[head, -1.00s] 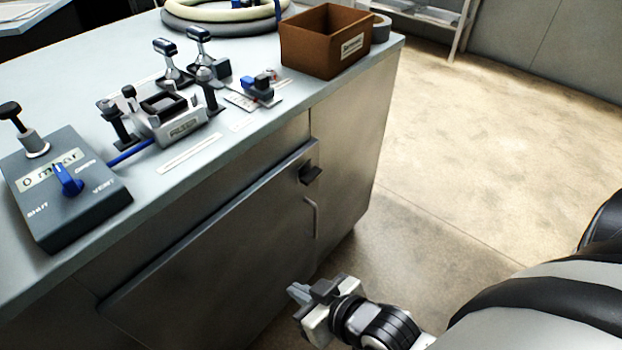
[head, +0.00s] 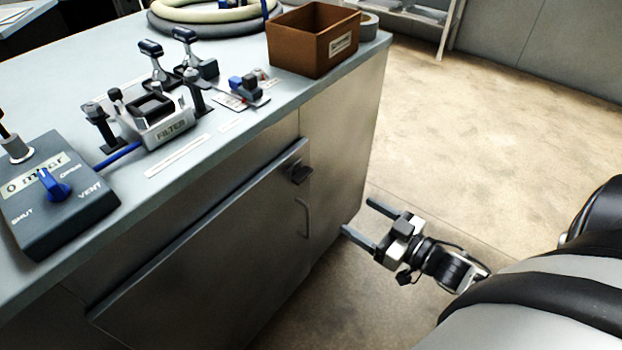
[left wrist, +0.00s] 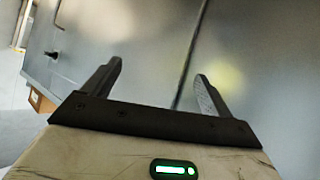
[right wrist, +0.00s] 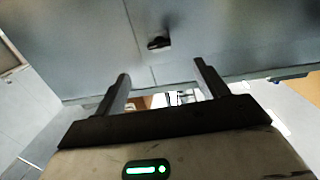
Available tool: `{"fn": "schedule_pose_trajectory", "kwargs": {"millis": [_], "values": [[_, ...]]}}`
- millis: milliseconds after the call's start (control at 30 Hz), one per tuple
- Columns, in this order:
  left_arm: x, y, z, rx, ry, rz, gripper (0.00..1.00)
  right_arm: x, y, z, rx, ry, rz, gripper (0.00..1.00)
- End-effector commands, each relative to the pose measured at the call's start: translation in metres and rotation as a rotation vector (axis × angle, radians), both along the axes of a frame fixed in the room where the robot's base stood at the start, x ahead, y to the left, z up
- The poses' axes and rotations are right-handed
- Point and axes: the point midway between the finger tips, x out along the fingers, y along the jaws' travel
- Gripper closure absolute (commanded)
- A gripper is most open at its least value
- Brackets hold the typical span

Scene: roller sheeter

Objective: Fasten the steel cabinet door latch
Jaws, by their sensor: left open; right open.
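I cannot tell whether the latch is fastened. My right gripper (head: 358,216) is open and empty, to the right of the latch and apart from it. In the right wrist view the latch (right wrist: 158,42) lies ahead, beyond the fingertips. My left gripper (left wrist: 158,70) is open and empty, facing the steel front, and is outside the head view.
The bench top holds a brown box (head: 310,50), a filter unit (head: 165,125), a grey control box with a blue knob (head: 65,200) and coiled hoses (head: 205,22). The bench edge overhangs above the door. The floor (head: 480,140) to the right is clear.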

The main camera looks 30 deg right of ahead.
Motion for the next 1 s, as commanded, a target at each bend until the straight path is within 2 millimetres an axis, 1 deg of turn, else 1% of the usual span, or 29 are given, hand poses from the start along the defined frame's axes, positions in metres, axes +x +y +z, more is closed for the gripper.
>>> {"fn": "schedule_pose_trajectory", "kwargs": {"millis": [33, 100, 167, 267, 367, 800, 900, 1000], "values": [[0.0, 0.0, 0.0, -0.001, -0.001, 0.001, 0.15, 0.0, -0.009, 0.003, 0.001, -0.018, 0.022, 0.27], [0.0, 0.0, 0.001, -0.002, -0.003, 0.0, 0.15, 0.0, -0.015, 0.007, 0.01, -0.037, 0.045, 0.27], [0.001, 0.0, 0.001, -0.002, -0.004, 0.0, 0.15, 0.002, -0.016, 0.008, 0.015, -0.043, 0.055, 0.27], [0.001, 0.0, 0.002, -0.003, -0.005, 0.0, 0.15, 0.01, -0.013, 0.009, 0.017, -0.048, 0.058, 0.27], [0.001, 0.0, 0.002, -0.003, -0.005, 0.0, 0.15, 0.026, -0.008, 0.01, 0.017, -0.05, 0.057, 0.27], [0.0, 0.0, 0.0, -0.006, -0.003, 0.002, 0.15, 0.115, 0.024, 0.009, 0.018, -0.048, 0.055, 0.27], [0.0, -0.001, -0.001, -0.007, -0.003, 0.002, 0.15, 0.13, 0.029, 0.01, 0.018, -0.048, 0.055, 0.27], [0.0, -0.001, -0.002, -0.008, -0.003, 0.003, 0.15, 0.14, 0.033, 0.009, 0.018, -0.045, 0.055, 0.27]]}}
